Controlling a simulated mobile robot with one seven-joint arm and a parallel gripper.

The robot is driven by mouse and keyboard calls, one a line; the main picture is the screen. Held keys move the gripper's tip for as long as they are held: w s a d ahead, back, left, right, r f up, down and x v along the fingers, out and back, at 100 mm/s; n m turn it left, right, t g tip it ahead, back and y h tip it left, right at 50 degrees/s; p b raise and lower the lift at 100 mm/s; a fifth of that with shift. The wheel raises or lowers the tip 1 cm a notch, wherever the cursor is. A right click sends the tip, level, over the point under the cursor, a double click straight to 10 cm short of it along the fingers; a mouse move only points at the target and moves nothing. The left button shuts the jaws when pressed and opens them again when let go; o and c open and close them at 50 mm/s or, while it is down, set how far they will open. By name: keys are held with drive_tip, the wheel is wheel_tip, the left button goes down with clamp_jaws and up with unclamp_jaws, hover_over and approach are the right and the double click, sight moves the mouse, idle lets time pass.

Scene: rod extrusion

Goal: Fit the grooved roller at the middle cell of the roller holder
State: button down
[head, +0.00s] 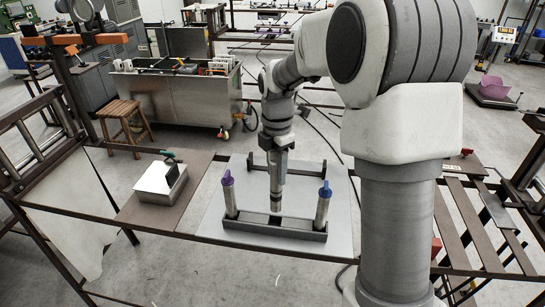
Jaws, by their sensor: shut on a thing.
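The roller holder (262,233) is a long dark tray on a light grey sheet on the table. A grey roller with a purple top (229,197) stands upright in its left end, and one with a blue top (323,204) stands upright in its right end. My gripper (277,174) points down over the middle of the holder, shut on the grooved roller (276,197), a slim grey upright piece with dark bands. The roller's lower end is at the middle cell; I cannot tell whether it is inside or just above. The fingers are small and partly hidden.
A dark rack (336,187) stands just behind the holder. A silver box with a dark handle (160,184) sits on a brown board to the left. Slatted metal framing (470,225) lies to the right. A wooden stool (122,112) and a steel cabinet (175,97) stand behind.

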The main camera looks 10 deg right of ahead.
sight(276, 194)
drive_tip(key=shift+w+r+n, duration=0.35)
drive_tip(key=shift+w+n, duration=0.2)
drive_tip(key=shift+n, duration=0.25)
drive_tip(key=shift+r, duration=0.1)
drive_tip(key=shift+f+b, duration=1.75)
drive_tip(key=shift+f, duration=1.25)
drive_tip(key=shift+f+b, duration=1)
drive_tip(key=shift+f, duration=1.3)
drive_tip(key=shift+c, duration=1.9)
unclamp_jaws()
drive_tip(key=shift+r, duration=0.1)
wheel_tip(276, 194, up, 17)
drive_tip(key=shift+r+p, duration=0.15)
drive_tip(key=shift+p, duration=0.2)
